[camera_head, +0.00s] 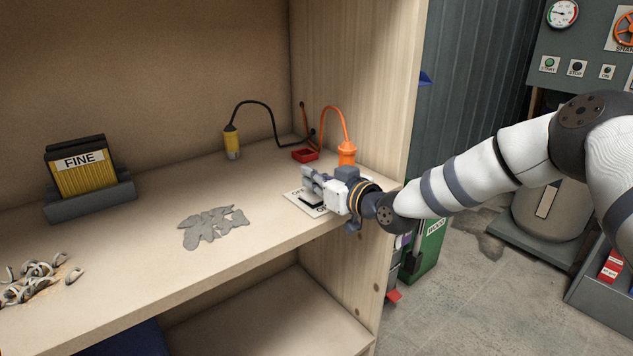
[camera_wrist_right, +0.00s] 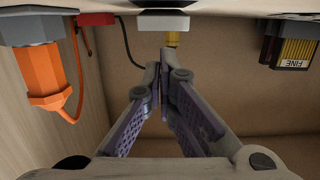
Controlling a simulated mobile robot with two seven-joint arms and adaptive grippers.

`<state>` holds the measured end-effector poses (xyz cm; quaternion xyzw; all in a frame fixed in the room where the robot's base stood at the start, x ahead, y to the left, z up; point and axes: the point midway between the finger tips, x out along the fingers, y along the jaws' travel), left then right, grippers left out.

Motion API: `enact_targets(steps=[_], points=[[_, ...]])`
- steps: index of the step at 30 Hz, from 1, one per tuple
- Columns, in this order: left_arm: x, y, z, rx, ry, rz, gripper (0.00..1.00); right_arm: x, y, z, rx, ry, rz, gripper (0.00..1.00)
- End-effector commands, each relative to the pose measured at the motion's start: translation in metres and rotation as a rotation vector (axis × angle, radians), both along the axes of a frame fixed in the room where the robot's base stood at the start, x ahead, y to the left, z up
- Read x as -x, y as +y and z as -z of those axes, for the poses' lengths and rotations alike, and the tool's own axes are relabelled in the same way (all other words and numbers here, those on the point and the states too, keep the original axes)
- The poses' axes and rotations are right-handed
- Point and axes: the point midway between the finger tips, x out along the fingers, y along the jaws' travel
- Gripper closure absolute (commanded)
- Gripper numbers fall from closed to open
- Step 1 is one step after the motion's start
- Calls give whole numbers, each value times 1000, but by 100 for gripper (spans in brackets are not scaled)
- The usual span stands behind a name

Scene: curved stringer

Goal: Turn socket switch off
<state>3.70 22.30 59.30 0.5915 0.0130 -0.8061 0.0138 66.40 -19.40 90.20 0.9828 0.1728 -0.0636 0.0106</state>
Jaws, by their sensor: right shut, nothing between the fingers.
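The socket switch (camera_head: 303,203) is a pale plate with dark lettering, partly legible, and a dark part in its middle, on the shelf near its front right edge. My right gripper (camera_head: 308,178) is over it and hides part of it. In the right wrist view, the switch (camera_wrist_right: 163,22) is at the top centre, just beyond my shut, empty fingertips (camera_wrist_right: 164,58). I cannot tell whether they touch it or which way it is set. An orange plug (camera_head: 347,149) with an orange cable stands behind my gripper. My left gripper is out of view.
A yellow plug (camera_head: 232,143) on a black cable and a red box (camera_head: 305,155) are farther back. A grey patch (camera_head: 213,226) lies left of the switch, with the FINE holder (camera_head: 85,172) beyond. The wooden side panel (camera_head: 362,80) bounds the shelf's right side.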

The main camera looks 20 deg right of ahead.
Motion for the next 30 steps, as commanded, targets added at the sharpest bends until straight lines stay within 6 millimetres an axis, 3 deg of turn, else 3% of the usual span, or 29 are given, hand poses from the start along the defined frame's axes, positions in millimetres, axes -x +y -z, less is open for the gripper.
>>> enact_targets(steps=[1,2,9,15,30], points=[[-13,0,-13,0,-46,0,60,1,3,-35,1,-27,0,100],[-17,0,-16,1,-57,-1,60,5,1,-40,2,-25,1,100],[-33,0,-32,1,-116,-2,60,58,-19,-53,-1,-19,3,100],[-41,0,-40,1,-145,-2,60,83,-28,-58,1,-14,2,100],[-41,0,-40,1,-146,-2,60,89,-30,-55,0,-6,2,100]])
